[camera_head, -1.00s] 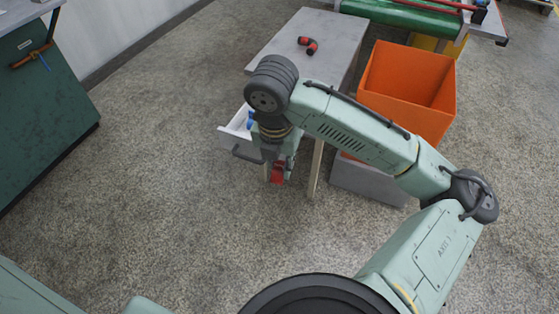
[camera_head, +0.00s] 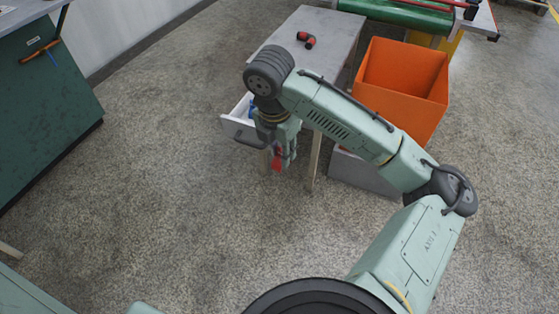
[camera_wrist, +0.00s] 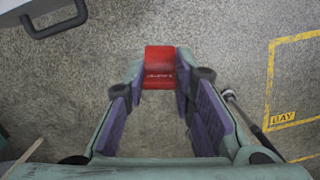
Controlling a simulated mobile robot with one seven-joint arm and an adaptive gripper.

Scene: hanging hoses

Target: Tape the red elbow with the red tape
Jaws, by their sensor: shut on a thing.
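The red elbow (camera_head: 307,39) is a short red and black bent fitting lying on the grey tabletop (camera_head: 330,22). My gripper (camera_wrist: 158,82) is shut on the red tape (camera_wrist: 159,66), which shows between the fingertips in the wrist view with small dark lettering on it. In the head view the red tape (camera_head: 277,159) shows below my wrist, held above the floor in front of the table and apart from the elbow. My arm hides part of the table's front.
A white drawer (camera_head: 233,126) stands open at the table's left with a blue thing inside. An orange bin (camera_head: 400,85) is at the right. A green cabinet (camera_head: 45,100) is at the left. A green roller (camera_head: 400,14) lies behind. The floor between is clear.

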